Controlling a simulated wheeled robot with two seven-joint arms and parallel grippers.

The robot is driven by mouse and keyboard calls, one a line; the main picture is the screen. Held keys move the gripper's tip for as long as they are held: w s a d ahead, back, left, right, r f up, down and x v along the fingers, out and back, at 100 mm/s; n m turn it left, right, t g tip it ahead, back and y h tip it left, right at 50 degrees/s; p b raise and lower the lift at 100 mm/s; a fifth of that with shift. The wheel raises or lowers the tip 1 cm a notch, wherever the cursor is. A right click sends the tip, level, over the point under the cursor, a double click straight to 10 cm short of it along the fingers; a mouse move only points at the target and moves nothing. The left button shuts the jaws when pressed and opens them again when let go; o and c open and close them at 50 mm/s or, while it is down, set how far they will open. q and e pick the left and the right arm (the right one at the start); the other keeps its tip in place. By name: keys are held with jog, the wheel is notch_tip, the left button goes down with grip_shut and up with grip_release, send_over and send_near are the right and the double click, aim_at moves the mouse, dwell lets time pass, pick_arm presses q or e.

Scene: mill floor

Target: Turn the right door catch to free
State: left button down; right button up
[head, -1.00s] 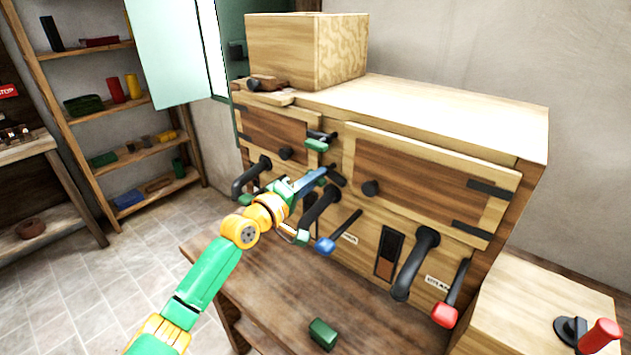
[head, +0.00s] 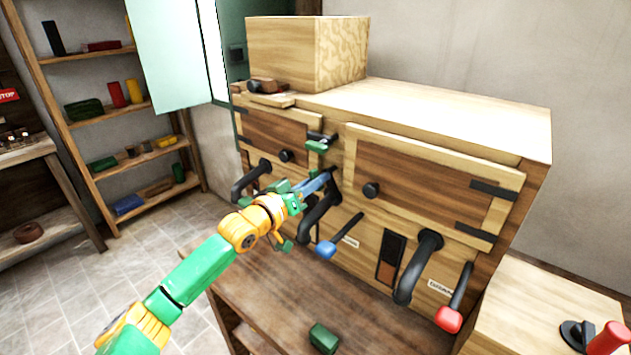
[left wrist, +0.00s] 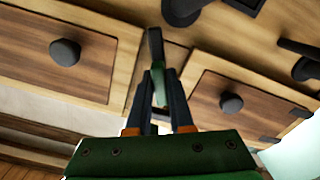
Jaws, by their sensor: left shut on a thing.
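Between the two cabinet doors are two dark catches. The upper catch (head: 320,140) has a green grip and sticks out. The lower one, which I take for the right door catch (head: 335,176), is a dark bar beside the right door (head: 425,185). My left gripper (head: 322,180) reaches it from the left. In the left wrist view the fingers (left wrist: 160,88) are shut on a green grip below the catch's dark bar (left wrist: 155,45). The fingers partly hide the grip. Both doors look closed. My right gripper is not in view.
Black bent pipes (head: 417,265), a blue-tipped lever (head: 327,249) and a red-tipped lever (head: 449,318) stick out below the doors. A green block (head: 323,337) lies on the wooden bench (head: 270,290). A wooden box (head: 305,55) stands on top of the cabinet.

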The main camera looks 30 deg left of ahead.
pick_arm(q)
jog(key=shift+r+m, duration=0.2)
jog(key=shift+m, duration=0.3)
jog(key=c, duration=0.8)
grip_release()
jog(key=shift+f, duration=0.15)
jog(key=shift+s+f, duration=0.2)
jog(key=shift+s, duration=0.25)
jog(key=s, duration=0.2)
jog(key=s+b, duration=0.1)
jog(key=s, duration=0.1)
jog(key=s+b, duration=0.1)
jog(key=s, duration=0.1)
jog(key=shift+a+r, duration=0.2)
jog(key=shift+a, duration=0.05)
